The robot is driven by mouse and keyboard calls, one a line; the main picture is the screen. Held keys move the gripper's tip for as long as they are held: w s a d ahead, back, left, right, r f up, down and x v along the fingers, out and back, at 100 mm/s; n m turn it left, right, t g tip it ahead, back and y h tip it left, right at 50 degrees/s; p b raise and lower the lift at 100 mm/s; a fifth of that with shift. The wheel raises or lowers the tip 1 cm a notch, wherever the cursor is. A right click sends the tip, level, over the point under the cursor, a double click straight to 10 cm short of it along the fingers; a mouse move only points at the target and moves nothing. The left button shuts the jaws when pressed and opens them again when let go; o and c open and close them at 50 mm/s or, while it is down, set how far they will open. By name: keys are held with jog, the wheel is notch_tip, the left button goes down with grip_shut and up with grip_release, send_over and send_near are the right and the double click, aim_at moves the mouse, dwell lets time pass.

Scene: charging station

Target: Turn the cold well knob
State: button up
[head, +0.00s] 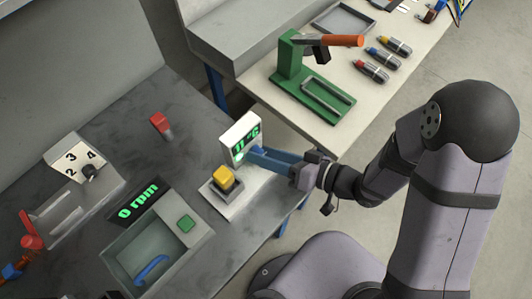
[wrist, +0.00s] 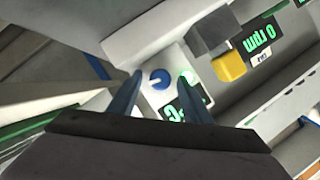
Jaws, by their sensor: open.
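The cold well is a white unit (head: 236,128) with a green lit temperature display (head: 245,142), at the right edge of the dark bench. Its blue round knob (wrist: 159,79), with a white pointer line, shows in the wrist view on the white face beside the display (wrist: 174,112). My gripper (head: 252,156) points at this face in the head view and covers the knob there. In the wrist view my gripper (wrist: 161,88) is open, with one blue finger on each side of the knob. The fingers look apart from the knob; the remaining depth is hard to tell.
A yellow block (head: 223,177) sits in a grey holder on the unit's white base; it also shows in the wrist view (wrist: 229,67). A centrifuge-like box with a "0 rpm" display (head: 138,203) stands to the left. A green stand (head: 290,62) is on the back bench.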

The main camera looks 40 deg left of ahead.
jog(key=c, duration=1.1)
jog(key=shift+o, duration=0.2)
jog(key=shift+s+r+n+t+h+p, duration=0.15)
jog(key=shift+n+t+p, duration=0.1)
jog(key=shift+n, duration=0.15)
jog(key=shift+s+n+t+h+p, duration=0.1)
jog(key=shift+n+t+h+p, duration=0.1)
jog(key=shift+n, duration=0.2)
jog(key=shift+r+n+t+p, duration=0.15)
jog(key=shift+n+t+p, duration=0.3)
jog(key=shift+p, duration=0.45)
jog(key=n+p, duration=0.1)
jog(key=p, duration=0.1)
jog(key=shift+n+t+p, duration=0.25)
jog(key=shift+t+p, duration=0.05)
jog(key=shift+t, duration=0.1)
jog(key=shift+f, duration=0.2)
